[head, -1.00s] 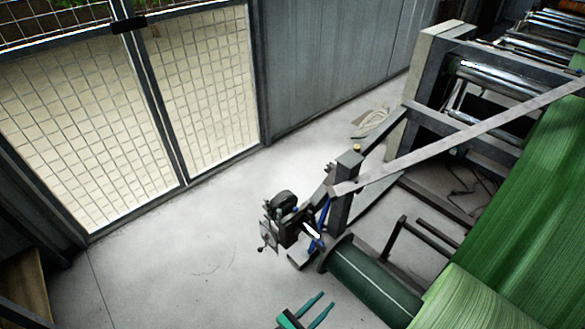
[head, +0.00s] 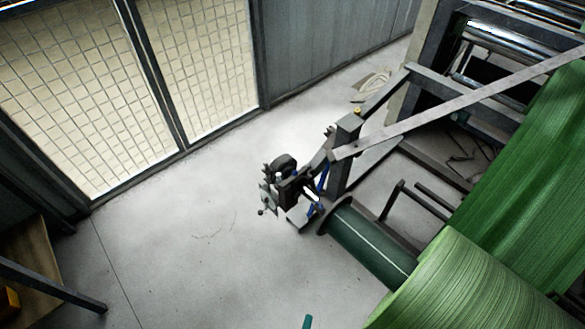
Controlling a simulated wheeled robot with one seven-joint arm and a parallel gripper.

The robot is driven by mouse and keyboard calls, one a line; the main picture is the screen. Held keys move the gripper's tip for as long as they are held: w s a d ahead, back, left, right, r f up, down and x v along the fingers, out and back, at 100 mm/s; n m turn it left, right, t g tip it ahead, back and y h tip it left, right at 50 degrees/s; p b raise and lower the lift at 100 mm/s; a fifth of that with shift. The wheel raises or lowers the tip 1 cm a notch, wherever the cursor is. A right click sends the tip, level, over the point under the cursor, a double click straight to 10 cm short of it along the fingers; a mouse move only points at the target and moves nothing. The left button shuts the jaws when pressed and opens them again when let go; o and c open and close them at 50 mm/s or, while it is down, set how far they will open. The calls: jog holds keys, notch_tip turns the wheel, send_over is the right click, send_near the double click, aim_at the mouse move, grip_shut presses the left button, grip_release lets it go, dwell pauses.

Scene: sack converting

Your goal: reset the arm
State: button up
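My gripper is almost wholly below the bottom edge of the head view. Only one teal fingertip (head: 307,321) shows, over the pale concrete floor. The other finger and the gap between them are hidden, and I cannot see whether it holds anything. The visible tip is left of the large green roll (head: 465,285) and appears apart from it in the picture.
A steel machine frame (head: 455,107) with a dark green core (head: 370,252) and green woven sheet (head: 535,190) fills the right. Mesh doors (head: 85,100) stand at left. A brown-topped table (head: 30,262) is at lower left. The middle floor (head: 190,235) is clear.

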jog(key=s+a+r+m+t+y, duration=0.1)
jog(key=s+r+m, duration=0.1)
jog(key=r+m, duration=0.3)
jog(key=s+a+r+m+t+y, duration=0.1)
jog(key=r+m, duration=0.4)
jog(key=r, duration=0.9)
jog(key=s+a+r+m+t+y, duration=0.1)
jog(key=s+a+r+m+t, duration=0.1)
jog(key=r, duration=0.7)
jog(key=s+m+t, duration=0.1)
jog(key=s+m, duration=0.1)
jog(key=m, duration=0.1)
jog(key=shift+s+a+r, duration=0.25)
jog(key=shift+o, duration=0.6)
